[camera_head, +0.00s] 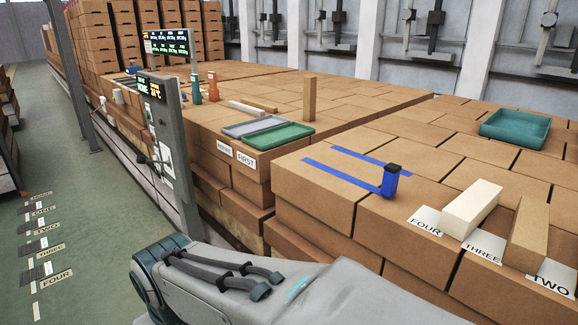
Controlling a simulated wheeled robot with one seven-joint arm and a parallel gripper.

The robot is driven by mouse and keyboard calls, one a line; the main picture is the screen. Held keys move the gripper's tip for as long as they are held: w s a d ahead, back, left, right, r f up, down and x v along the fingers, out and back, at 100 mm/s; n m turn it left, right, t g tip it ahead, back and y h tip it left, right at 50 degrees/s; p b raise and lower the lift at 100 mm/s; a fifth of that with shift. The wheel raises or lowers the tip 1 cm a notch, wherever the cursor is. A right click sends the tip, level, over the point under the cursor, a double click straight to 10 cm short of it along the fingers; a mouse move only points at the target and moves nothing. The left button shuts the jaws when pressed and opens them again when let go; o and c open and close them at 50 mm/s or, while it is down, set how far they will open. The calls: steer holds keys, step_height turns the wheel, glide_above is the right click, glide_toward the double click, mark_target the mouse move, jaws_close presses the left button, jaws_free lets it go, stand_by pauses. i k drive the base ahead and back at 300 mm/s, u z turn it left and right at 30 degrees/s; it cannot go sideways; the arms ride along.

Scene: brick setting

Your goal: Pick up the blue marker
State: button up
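A short blue upright object with a dark cap, which looks like the blue marker (390,182), stands on the near brick stack. It is at the near end of two blue tape strips (342,174) on the brick top. My gripper is not in view. Only my grey arm shows along the bottom, in front of the stack and apart from the blue object.
To the right are a cream block (471,208), a tan block (527,234) and number labels. A teal tray (515,129) sits further back. Green (273,136) and grey (252,126) trays lie left. A signpost (172,140) stands left.

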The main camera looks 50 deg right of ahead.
mark_target(391, 178)
steer(key=i, duration=0.75)
steer(key=z, duration=2.65)
steer(key=i, duration=0.5)
